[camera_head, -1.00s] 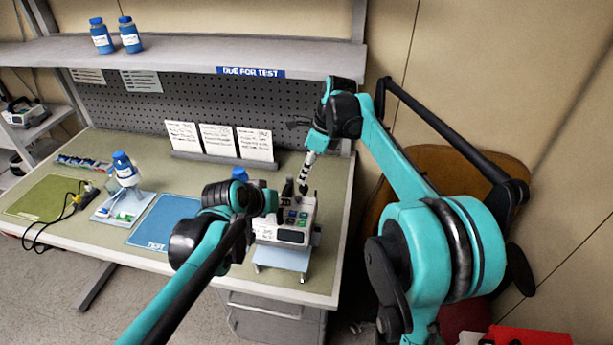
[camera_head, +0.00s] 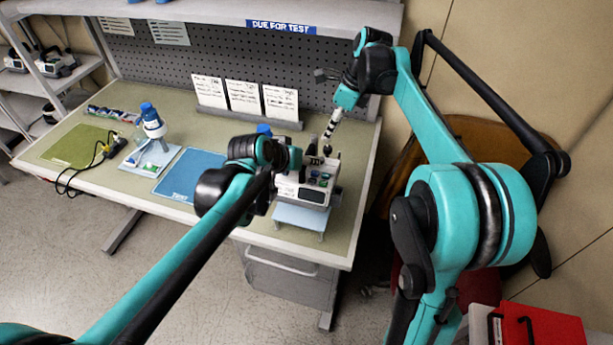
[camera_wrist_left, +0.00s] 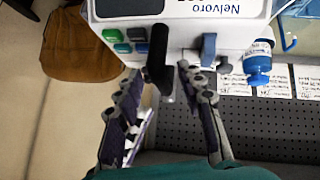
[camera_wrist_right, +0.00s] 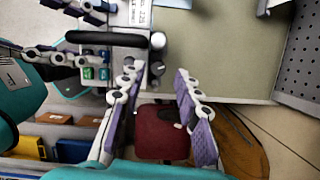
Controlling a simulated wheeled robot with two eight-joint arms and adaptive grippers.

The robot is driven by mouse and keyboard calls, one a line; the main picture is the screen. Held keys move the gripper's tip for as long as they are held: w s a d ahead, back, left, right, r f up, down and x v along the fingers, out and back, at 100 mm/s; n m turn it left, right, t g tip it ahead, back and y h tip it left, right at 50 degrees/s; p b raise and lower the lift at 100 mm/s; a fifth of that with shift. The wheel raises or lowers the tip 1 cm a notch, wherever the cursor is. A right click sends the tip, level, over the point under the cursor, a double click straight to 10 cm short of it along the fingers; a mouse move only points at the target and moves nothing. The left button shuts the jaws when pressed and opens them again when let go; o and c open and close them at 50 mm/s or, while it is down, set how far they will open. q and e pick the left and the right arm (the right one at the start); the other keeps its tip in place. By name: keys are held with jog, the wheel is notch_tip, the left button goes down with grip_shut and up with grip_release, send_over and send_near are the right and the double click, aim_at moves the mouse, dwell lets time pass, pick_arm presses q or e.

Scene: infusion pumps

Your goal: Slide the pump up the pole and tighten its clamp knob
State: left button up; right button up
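The pump (camera_head: 316,180) is a white box with a dark screen, green and blue buttons and a black handle. It stands on a small pale platform at the desk's right end. In the left wrist view the pump (camera_wrist_left: 200,20) is upside down, its black handle (camera_wrist_left: 158,55) reaching between the fingertips of my open left gripper (camera_wrist_left: 160,78). My right gripper (camera_head: 327,150) points down at the pump's rear right. In the right wrist view the right gripper (camera_wrist_right: 158,75) is open, with a dark knob (camera_wrist_right: 157,68) near its fingertips. I see no pole clearly.
A blue mat (camera_head: 190,175), a bottle (camera_head: 151,118) on a white stand, a green mat (camera_head: 80,147) and cables lie to the left. Cards (camera_head: 245,97) stand before the pegboard. A red box (camera_head: 540,330) is at lower right.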

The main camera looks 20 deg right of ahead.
pick_arm(q)
jog(key=v, duration=1.2)
